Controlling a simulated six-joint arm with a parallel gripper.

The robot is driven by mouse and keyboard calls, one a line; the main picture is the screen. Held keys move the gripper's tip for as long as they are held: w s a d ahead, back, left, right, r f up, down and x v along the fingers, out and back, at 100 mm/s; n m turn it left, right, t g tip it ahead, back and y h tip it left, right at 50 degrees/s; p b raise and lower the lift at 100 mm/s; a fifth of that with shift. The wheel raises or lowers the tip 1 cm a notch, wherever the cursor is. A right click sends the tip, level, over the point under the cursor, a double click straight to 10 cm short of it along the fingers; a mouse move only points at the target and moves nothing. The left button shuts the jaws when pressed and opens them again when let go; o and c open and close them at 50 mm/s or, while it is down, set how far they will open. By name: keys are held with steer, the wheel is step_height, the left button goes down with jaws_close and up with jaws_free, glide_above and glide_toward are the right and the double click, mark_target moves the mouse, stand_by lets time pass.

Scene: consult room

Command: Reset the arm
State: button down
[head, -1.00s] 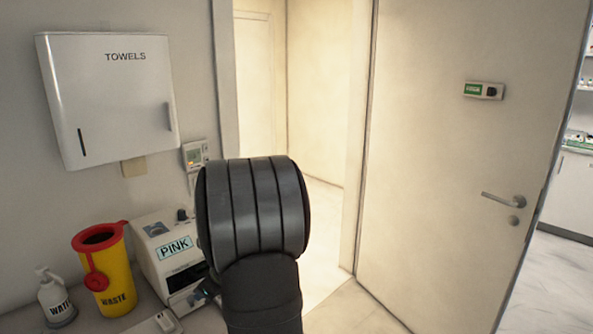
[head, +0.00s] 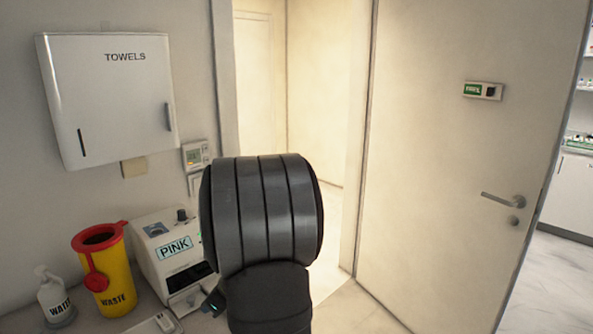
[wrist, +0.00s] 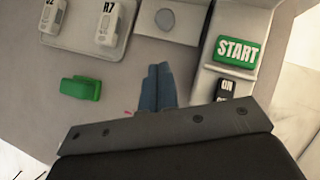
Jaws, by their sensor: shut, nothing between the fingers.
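My arm's thick black links stand in the middle of the head view, and my gripper (head: 213,303) is mostly hidden behind them. In the wrist view its two blue-grey fingers (wrist: 157,86) are together, with nothing between them. They are over a grey surface, apart from the things around them.
A white machine labelled PINK (head: 172,252), a yellow WASTE bin (head: 115,285) and a WATER bottle (head: 57,302) stand at left. The wrist view shows a green START button (wrist: 236,52), a green block (wrist: 81,88) and a tray (wrist: 84,43). A door (head: 450,160) is at right.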

mark_target(195, 300)
steer(key=w+a, duration=0.3)
steer(key=shift+w+d+r, duration=0.15)
steer(key=shift+w+r, duration=0.05)
steer(key=shift+r, duration=0.3)
steer(key=v, duration=0.8)
steer(key=x, duration=0.9)
steer(key=shift+s+f, duration=0.2)
steer(key=s+d, duration=0.6)
steer(key=shift+r, duration=0.25)
steer(key=v, duration=1)
steer(key=w+a+r+n+g+h, duration=0.1)
steer(key=w+a+r+n+h, duration=0.2)
steer(key=n, duration=1)
steer(key=shift+w+a+r, duration=1.9)
steer(key=shift+a+r, duration=0.15)
steer(key=shift+r, duration=0.35)
